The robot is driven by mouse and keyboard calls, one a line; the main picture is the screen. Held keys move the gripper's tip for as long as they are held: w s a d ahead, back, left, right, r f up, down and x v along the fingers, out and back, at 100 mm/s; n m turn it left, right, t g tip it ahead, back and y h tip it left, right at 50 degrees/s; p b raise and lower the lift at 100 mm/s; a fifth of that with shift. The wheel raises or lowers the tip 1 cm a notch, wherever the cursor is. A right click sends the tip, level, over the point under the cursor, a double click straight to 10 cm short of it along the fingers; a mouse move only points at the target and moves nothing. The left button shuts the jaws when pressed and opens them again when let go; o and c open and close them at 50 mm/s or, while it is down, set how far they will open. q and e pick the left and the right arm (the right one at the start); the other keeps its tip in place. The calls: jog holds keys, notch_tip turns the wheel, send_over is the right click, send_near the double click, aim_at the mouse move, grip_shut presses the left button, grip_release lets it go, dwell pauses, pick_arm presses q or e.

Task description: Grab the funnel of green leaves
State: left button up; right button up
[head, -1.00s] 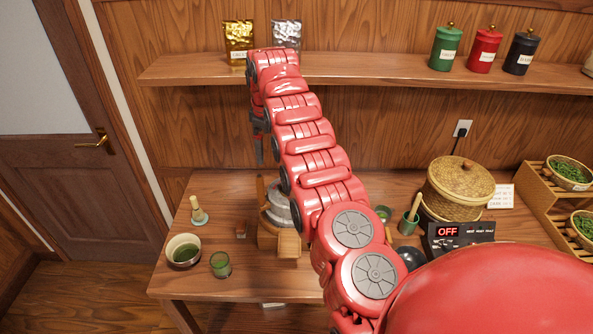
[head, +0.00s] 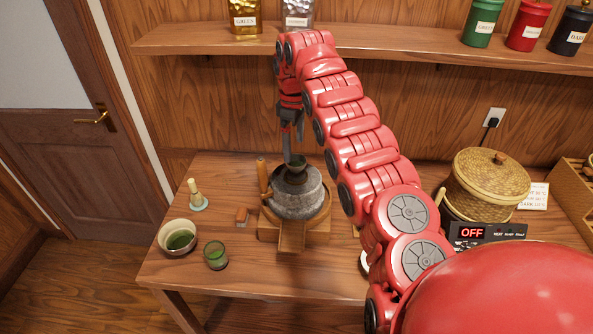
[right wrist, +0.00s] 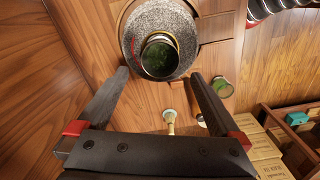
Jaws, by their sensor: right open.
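The funnel of green leaves (head: 296,168) is a small dark cup sitting on top of the grey stone mill (head: 297,198). In the right wrist view, the funnel (right wrist: 160,58) shows its round mouth with green leaves inside, over the mill's speckled stone (right wrist: 153,18). My right gripper (head: 291,150) points down just above and beside the funnel, partly in front of it. In the right wrist view the jaws (right wrist: 158,75) are open and empty, one finger to each side of the funnel's near edge. My left gripper is out of view.
A bowl of green tea (head: 178,237), a green glass (head: 215,255) and a whisk (head: 195,194) stand to the left. A lidded basket (head: 487,184) and OFF display (head: 472,232) are at right.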

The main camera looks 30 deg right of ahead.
aim_at(296, 160)
jog(key=shift+s+a+f, duration=0.15)
jog(key=shift+a+f, duration=0.05)
jog(key=shift+f, duration=0.45)
jog(key=shift+d+f+p, duration=0.3)
jog(key=shift+f+p, duration=0.2)
jog(key=shift+p, duration=0.1)
jog(key=f+p, duration=0.2)
jog(key=f, duration=0.1)
jog(key=shift+s+d+f, duration=0.1)
jog(key=shift+s+f, duration=0.1)
jog(key=shift+f, duration=0.05)
jog(key=shift+f+p, duration=0.35)
jog(key=shift+w+f, duration=0.15)
jog(key=shift+f, duration=0.05)
jog(key=c, duration=1.4)
jog(key=shift+r, duration=0.15)
